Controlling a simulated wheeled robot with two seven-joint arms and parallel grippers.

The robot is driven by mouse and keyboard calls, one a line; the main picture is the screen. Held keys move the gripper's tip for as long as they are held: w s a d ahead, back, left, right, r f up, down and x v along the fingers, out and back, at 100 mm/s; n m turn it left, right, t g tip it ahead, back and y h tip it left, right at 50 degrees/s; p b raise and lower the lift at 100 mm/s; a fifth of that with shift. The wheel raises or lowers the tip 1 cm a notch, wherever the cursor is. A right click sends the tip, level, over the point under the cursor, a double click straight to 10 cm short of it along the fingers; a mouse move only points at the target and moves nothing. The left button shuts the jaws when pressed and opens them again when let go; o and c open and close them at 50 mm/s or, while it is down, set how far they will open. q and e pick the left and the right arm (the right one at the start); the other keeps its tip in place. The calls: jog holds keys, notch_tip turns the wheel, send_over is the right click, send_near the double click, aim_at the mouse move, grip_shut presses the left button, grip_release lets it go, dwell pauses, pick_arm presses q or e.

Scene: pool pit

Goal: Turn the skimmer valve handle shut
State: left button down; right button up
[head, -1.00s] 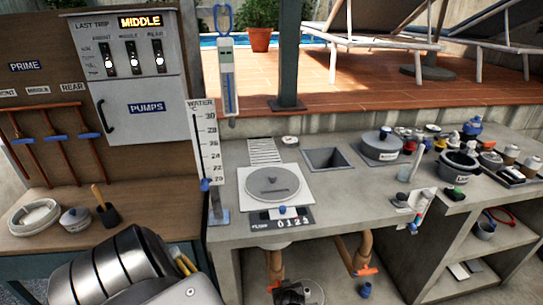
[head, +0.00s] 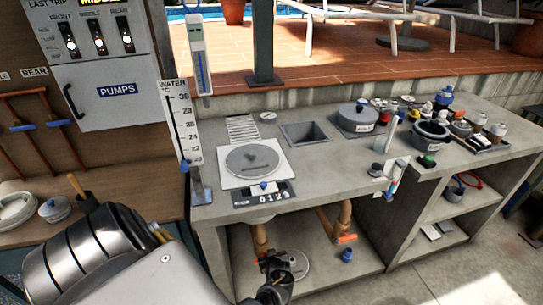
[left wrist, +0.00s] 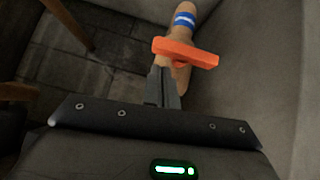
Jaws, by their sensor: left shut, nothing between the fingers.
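Two tan pipes with orange valve handles stand under the counter in the head view. The right orange handle (head: 346,239) lies crosswise at its pipe. The left pipe (head: 259,237) is partly hidden low down by my left gripper (head: 276,262). I cannot read which valve is the skimmer's. In the left wrist view, an orange handle (left wrist: 185,52) lies across a tan pipe with a blue-and-white band (left wrist: 184,20). My left gripper (left wrist: 164,85) is shut and empty, its fingertips close below the handle; contact is unclear. My right gripper is not in view.
The concrete counter (head: 330,178) overhangs the pipes. A divider wall closes the bay at right. A round pale lid (head: 297,263) lies behind the gripper.

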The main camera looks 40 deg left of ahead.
pick_arm(q)
jog(key=p+v, duration=0.6)
jog(key=v, duration=0.1)
jog(key=shift+s+d, duration=0.15)
jog(key=shift+s, duration=0.05)
jog(key=shift+r, duration=0.1)
